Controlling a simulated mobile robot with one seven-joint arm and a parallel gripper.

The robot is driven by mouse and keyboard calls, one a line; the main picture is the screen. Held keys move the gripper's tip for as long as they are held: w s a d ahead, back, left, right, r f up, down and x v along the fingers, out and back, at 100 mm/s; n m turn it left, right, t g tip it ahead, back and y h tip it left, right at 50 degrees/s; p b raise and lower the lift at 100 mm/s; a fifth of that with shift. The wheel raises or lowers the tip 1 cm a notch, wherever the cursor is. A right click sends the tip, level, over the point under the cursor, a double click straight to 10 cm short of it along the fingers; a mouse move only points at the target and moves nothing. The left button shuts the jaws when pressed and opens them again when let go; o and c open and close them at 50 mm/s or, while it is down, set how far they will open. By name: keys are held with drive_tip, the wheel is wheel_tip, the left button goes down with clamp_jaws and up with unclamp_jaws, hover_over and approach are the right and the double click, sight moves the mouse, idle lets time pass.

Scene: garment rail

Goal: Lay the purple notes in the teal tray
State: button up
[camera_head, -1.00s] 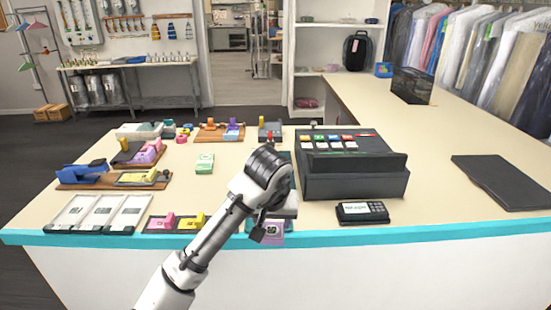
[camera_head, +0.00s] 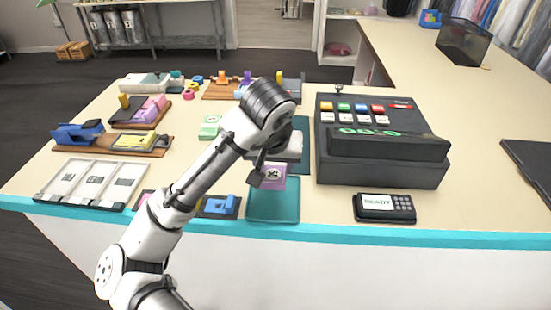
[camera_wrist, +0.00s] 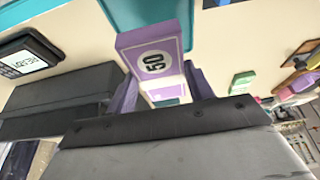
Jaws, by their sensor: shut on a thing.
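The purple notes (camera_head: 272,176) are a small block with a white "50" label, also large in the wrist view (camera_wrist: 155,58). My gripper (camera_head: 264,170) is shut on them, its fingers at their near sides in the wrist view (camera_wrist: 160,85). The teal tray (camera_head: 274,205) is a shallow open tray at the counter's front edge, also at the top of the wrist view (camera_wrist: 150,12). The notes overlap the tray's far part in the head view. Whether they touch its floor I cannot tell. The visible front of the tray is empty.
The cash register (camera_head: 370,165) stands right of the tray, with a card terminal (camera_head: 385,207) before it. Left are a blue note block (camera_head: 218,204), partly behind my arm, and a white three-part tray (camera_head: 92,182). Green notes (camera_head: 210,126) lie behind my arm.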

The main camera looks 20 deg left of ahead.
drive_tip(key=shift+w+f+b, duration=0.1)
drive_tip(key=shift+f+b, duration=3.1)
drive_tip(key=shift+f, duration=0.65)
drive_tip(key=shift+s+d+f, duration=0.1)
drive_tip(key=shift+s+f, duration=0.05)
drive_tip(key=shift+s, duration=0.2)
drive_tip(key=shift+f+p, duration=0.2)
drive_tip(key=shift+p, duration=0.3)
drive_tip(key=o, duration=1.5)
drive_tip(key=shift+o, duration=0.2)
drive_tip(key=shift+r, duration=0.15)
drive_tip(key=shift+r+p, duration=2.4)
drive_tip(key=shift+p, duration=0.2)
drive_tip(key=shift+r+p, duration=2.4)
drive_tip(key=shift+r, duration=0.1)
